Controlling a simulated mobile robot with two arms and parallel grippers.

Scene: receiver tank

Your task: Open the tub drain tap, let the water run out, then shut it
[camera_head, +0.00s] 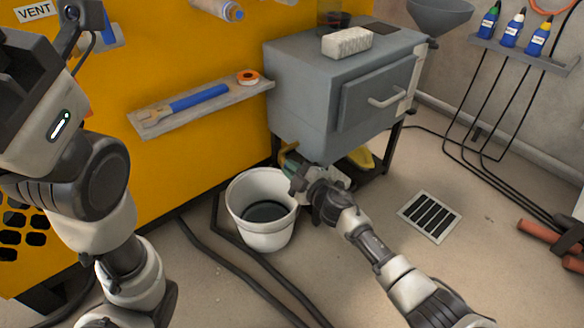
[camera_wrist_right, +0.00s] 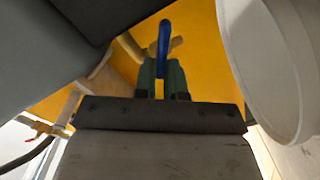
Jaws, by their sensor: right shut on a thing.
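The grey tub cabinet (camera_head: 310,95) stands against the yellow housing. In the right wrist view, the tap's blue lever (camera_wrist_right: 164,40) stands in front of a brass-coloured body (camera_wrist_right: 178,44). My right gripper (camera_head: 291,165) is below the cabinet's front left edge. Its green fingertips (camera_wrist_right: 162,80) are shut on the blue lever. A white bucket (camera_head: 262,233) stands on the floor just left of the gripper, with dark liquid (camera_head: 265,211) in it. The tap's outlet and any stream are hidden. My left arm shows at the left, but its fingers are out of view.
A floor drain grate (camera_head: 430,216) lies right of the bucket. Dark hoses (camera_head: 255,283) run along the floor in front of it. A shelf (camera_head: 200,103) with a blue tool is on the yellow wall. Another valve with a red part (camera_wrist_right: 48,128) shows in the wrist view.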

